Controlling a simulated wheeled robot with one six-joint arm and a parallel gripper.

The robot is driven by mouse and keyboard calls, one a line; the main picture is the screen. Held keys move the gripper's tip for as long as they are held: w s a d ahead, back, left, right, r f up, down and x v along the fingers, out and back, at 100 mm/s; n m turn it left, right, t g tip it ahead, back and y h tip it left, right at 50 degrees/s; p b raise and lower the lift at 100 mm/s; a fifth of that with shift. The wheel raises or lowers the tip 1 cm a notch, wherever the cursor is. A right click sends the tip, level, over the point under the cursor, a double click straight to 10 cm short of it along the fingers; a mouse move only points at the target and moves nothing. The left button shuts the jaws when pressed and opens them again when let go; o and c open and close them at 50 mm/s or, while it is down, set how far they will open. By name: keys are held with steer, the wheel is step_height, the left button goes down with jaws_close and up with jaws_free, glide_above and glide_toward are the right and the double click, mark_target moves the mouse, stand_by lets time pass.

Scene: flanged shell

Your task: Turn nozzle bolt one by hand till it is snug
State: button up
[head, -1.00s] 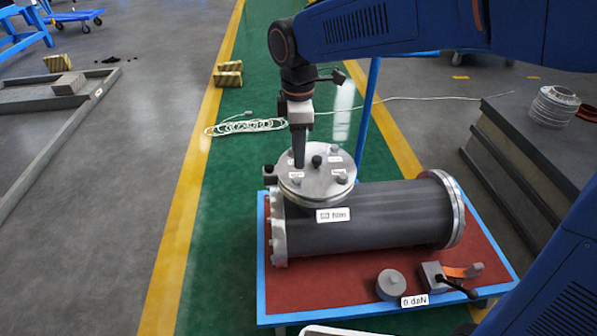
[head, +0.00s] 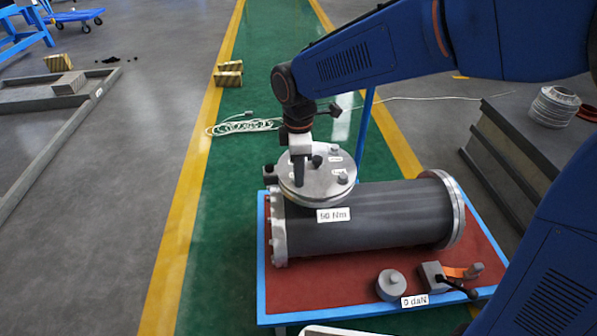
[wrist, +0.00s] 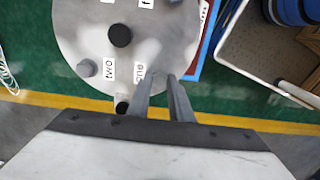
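The round nozzle cover (head: 325,190) sits on top of the grey shell (head: 385,215); it also fills the upper left of the wrist view (wrist: 75,30). My gripper (head: 299,184) points down at the cover's near left rim. In the wrist view its two fingers (wrist: 165,84) stand a little apart, tips beside the label "one" (wrist: 139,72). Nozzle bolt one is hidden by the fingers, so I cannot tell whether they grip it. Bolt two (wrist: 86,68) stands beside its label, clear of the fingers. A dark knob (wrist: 120,36) stands mid-cover.
The shell lies on a red-topped bench (head: 325,287) with a blue edge. A tag reading Nm (head: 333,215) hangs below the cover. A grey round piece (head: 391,284) and a clamp-like device (head: 447,278) stand at the bench front. A blue post (head: 367,115) rises behind the cover.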

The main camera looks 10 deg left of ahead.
jaws_close()
steer(key=shift+m, duration=0.3)
steer(key=m, duration=0.3)
steer(key=shift+m, duration=0.4)
steer(key=m, duration=0.3)
steer(key=shift+m, duration=0.3)
steer(key=shift+s+r+m, duration=0.1)
steer(key=shift+m, duration=1.8)
steer(key=shift+a, duration=0.1)
steer(key=o, duration=0.6)
jaws_free()
